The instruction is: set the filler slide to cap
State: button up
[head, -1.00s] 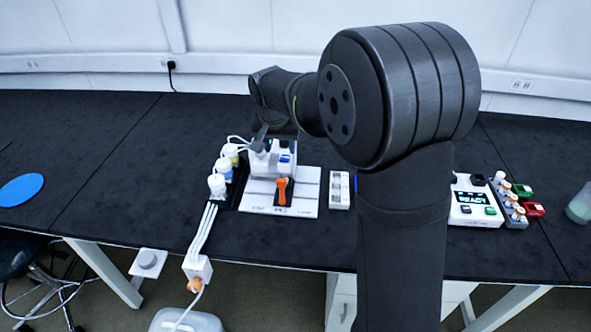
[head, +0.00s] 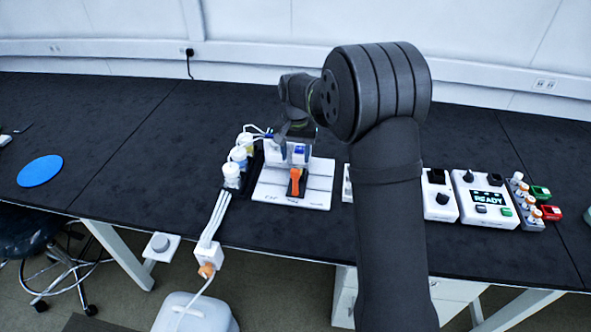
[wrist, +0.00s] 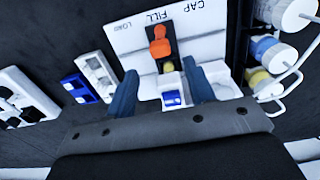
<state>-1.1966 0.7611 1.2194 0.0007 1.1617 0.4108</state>
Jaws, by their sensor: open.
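The filler is a white plate (head: 315,195) marked LOAD, FILL and CAP in the wrist view (wrist: 200,48). Its slide has an orange handle (head: 295,183), also in the wrist view (wrist: 160,43), lined up with the FILL mark at the middle. My gripper (wrist: 161,72) is open; its two blue-grey fingers stand apart on either side of the slide's line, short of the handle.
White-capped bottles (head: 232,176) with tubes stand left of the plate, close by. White modules and the READY unit (head: 485,198) stand to the right. A blue disc (head: 40,171) lies far left. A blue-and-white part (wrist: 172,98) sits between my fingers. The table behind is clear.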

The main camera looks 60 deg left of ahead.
aim_at(295, 171)
notch_tip(295, 171, down, 7)
jog(key=shift+r, duration=0.1)
dwell(0.3)
grip_shut()
